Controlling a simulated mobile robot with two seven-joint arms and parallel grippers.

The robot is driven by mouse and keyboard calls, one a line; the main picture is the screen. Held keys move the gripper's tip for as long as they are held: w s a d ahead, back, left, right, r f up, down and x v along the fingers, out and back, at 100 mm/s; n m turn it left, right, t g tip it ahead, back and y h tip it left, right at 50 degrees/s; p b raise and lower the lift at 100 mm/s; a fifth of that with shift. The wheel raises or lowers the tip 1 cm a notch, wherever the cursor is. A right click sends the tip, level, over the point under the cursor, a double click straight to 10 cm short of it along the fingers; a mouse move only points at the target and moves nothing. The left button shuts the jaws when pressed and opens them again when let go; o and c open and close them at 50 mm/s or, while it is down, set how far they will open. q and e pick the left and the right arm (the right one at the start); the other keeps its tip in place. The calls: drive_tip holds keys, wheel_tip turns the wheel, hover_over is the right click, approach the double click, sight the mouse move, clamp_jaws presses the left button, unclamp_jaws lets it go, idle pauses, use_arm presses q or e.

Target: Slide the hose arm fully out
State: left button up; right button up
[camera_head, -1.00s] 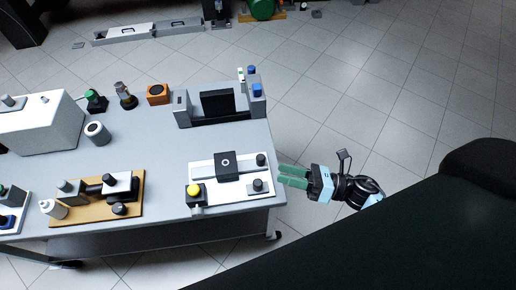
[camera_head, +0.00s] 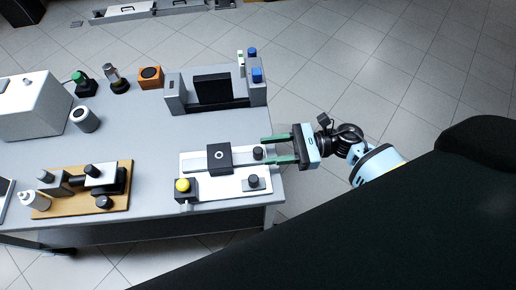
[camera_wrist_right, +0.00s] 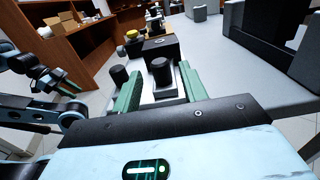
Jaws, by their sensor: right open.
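A white slide unit (camera_head: 238,188) lies at the table's right end. It carries a black block (camera_head: 219,157) with a ring mark, a yellow button (camera_head: 182,185) and two black knobs, a far one (camera_head: 257,152) and a near one (camera_head: 252,181). I cannot tell which part is the hose arm. My right gripper (camera_head: 267,150) is open, its green fingers reaching in from the right around the far knob. In the right wrist view that knob (camera_wrist_right: 160,70) stands between the fingertips, without clear contact. My left gripper (camera_wrist_right: 57,82) shows at the left there, small and dark.
A grey stand with a black panel (camera_head: 212,90) and blue knobs is behind the unit. A wooden-based device (camera_head: 80,200) is to its left. A white box (camera_head: 30,105), grey cylinder (camera_head: 84,119) and orange block (camera_head: 150,77) stand farther left. Floor is clear to the right.

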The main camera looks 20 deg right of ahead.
sight(258, 150)
drive_tip(key=shift+x, duration=2.05)
drive_tip(key=shift+c, duration=0.2)
clamp_jaws()
